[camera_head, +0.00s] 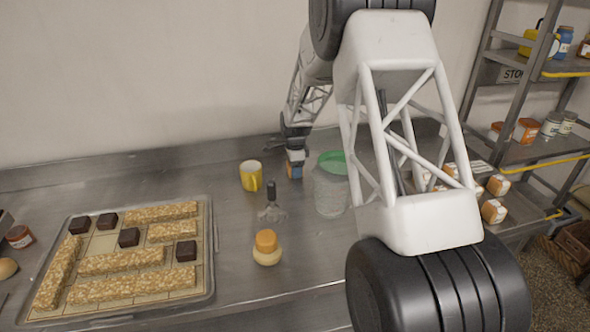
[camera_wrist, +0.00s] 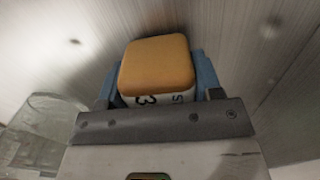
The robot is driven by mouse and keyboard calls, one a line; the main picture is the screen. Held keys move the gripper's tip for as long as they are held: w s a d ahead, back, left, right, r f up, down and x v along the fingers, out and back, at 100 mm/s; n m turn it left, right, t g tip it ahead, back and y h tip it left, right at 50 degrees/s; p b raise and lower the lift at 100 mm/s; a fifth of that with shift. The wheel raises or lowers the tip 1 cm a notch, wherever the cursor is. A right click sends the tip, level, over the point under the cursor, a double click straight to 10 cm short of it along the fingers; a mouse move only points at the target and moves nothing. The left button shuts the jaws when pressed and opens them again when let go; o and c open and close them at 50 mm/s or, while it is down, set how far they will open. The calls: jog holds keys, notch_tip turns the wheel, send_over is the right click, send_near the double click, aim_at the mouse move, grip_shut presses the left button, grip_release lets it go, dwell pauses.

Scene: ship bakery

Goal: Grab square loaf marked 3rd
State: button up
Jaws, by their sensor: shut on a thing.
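A square loaf (camera_wrist: 157,65) with an orange-brown top and a white side sits between the two blue fingers of my gripper (camera_wrist: 155,85) in the wrist view. Dark marks on its white side include a "3" and what look like letters, partly covered by the gripper's edge. My gripper is shut on this loaf. In the head view my gripper (camera_head: 294,168) is small, pointing down at the back of the steel counter near the wall, just right of the yellow mug. The loaf is hard to make out there.
A tray (camera_head: 211,262) of bars and dark squares lies left. Several orange-and-white loaves (camera_head: 494,211) sit right, partly behind my arm.

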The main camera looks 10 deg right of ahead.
notch_tip(320, 180, up, 10)
jog(key=shift+f, duration=0.1)
dwell(0.4)
dwell(0.5)
